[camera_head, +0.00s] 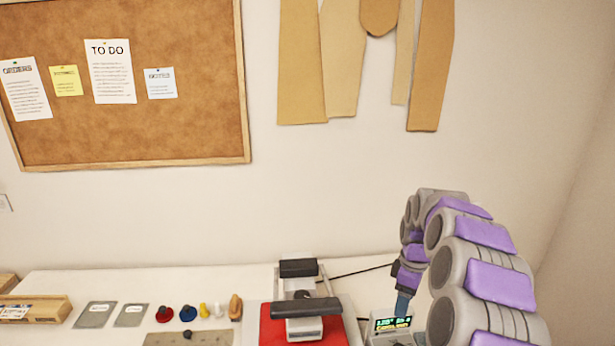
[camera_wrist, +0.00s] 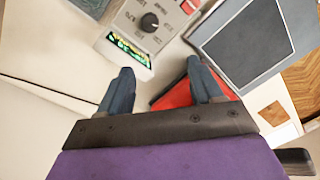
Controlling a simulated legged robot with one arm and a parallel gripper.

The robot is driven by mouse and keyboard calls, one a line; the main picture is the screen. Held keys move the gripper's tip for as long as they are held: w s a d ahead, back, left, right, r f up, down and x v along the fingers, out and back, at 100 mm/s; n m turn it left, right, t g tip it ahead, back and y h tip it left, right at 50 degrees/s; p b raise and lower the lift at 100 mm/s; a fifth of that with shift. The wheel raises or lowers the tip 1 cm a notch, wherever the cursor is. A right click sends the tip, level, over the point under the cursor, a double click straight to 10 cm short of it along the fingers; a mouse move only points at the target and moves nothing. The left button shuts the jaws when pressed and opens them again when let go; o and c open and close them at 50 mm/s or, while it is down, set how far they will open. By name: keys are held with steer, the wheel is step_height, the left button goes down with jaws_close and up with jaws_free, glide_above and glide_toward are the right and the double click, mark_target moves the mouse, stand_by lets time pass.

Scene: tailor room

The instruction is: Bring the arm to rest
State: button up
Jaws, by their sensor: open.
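My arm reaches over the right part of the white table in the head view, its purple and grey links bent downward. My gripper (camera_wrist: 162,88) shows in the wrist view with its two blue-grey fingers apart and nothing between them. In the head view my gripper (camera_head: 403,303) points down at a grey control box (camera_head: 391,338) with a lit green display. The control box also shows in the wrist view (camera_wrist: 160,15), with a black dial, just beyond the fingers. Whether the fingers touch it cannot be told.
A heat press (camera_head: 305,308) with a black handle stands on a red mat (camera_head: 272,328) left of the box. Several small coloured items, two grey cards (camera_head: 96,314) and a wooden tray (camera_head: 40,309) lie farther left. A wall (camera_head: 585,220) rises at the right.

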steer(key=s+a+r+m+b, duration=0.1)
steer(key=s+a+r+m, duration=0.1)
steer(key=s+a, duration=0.5)
steer(key=s+a+r+m+b, duration=0.25)
steer(key=s+a, duration=0.25)
steer(key=s, duration=0.5)
steer(key=s+a+f+m+b, duration=0.1)
steer(key=s+f+m, duration=0.1)
steer(key=s, duration=0.9)
steer(key=s+a+f+m+g, duration=0.1)
steer(key=s+f+m, duration=0.2)
steer(key=s, duration=0.9)
steer(key=shift+s+a+m+h+b, duration=0.15)
steer(key=shift+a+m+h+b, duration=0.2)
steer(key=shift+m, duration=0.4)
